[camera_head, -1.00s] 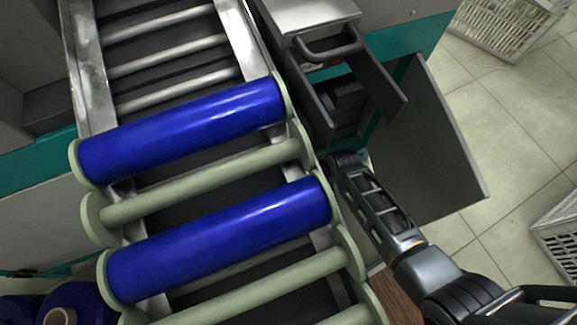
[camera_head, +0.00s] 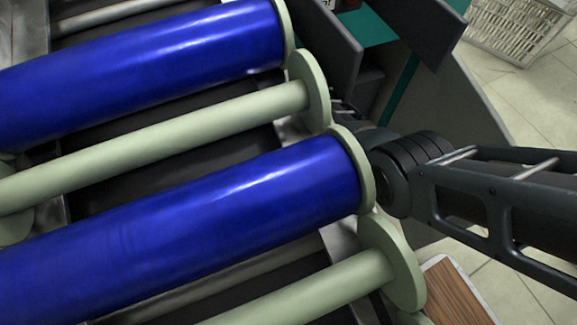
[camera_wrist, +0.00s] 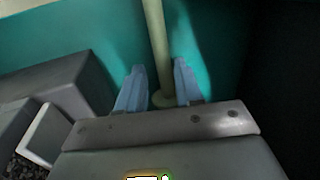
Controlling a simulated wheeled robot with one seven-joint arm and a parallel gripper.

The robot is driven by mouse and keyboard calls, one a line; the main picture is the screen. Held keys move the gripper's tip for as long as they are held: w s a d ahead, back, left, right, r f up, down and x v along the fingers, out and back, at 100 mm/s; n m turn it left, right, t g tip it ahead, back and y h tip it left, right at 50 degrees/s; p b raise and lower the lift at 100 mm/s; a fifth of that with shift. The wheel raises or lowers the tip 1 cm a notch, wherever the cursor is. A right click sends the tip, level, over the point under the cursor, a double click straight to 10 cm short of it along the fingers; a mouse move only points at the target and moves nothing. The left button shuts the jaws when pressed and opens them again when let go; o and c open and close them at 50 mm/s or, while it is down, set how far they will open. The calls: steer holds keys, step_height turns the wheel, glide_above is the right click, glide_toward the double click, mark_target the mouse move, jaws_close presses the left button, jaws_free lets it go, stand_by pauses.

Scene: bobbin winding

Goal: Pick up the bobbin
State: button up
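Blue-wound bobbins lie across the rack, an upper one (camera_head: 140,65) and a lower one (camera_head: 190,230), with pale green flanges. Bare pale green bobbins lie between them, one in the middle (camera_head: 160,145) and one lower down (camera_head: 310,290). In the wrist view my gripper (camera_wrist: 158,72) is open, its two fingers spread on either side of a pale green rod (camera_wrist: 157,45) with a small round flange (camera_wrist: 163,99) near the finger bases. Gaps show beside the rod. In the head view my fingers are out of sight; my arm comes in from the right, beside the lower blue bobbin's end.
A teal panel (camera_wrist: 65,40) and grey blocks (camera_wrist: 60,80) are close to my gripper in the wrist view. In the head view an open grey door (camera_head: 480,115), a white basket (camera_head: 515,30) and a wooden surface (camera_head: 455,292) lie to the right.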

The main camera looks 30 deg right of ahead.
steer(key=b+x, duration=0.3)
steer(key=x, duration=0.2)
steer(key=shift+s, duration=0.1)
jaws_close()
stand_by(0.3)
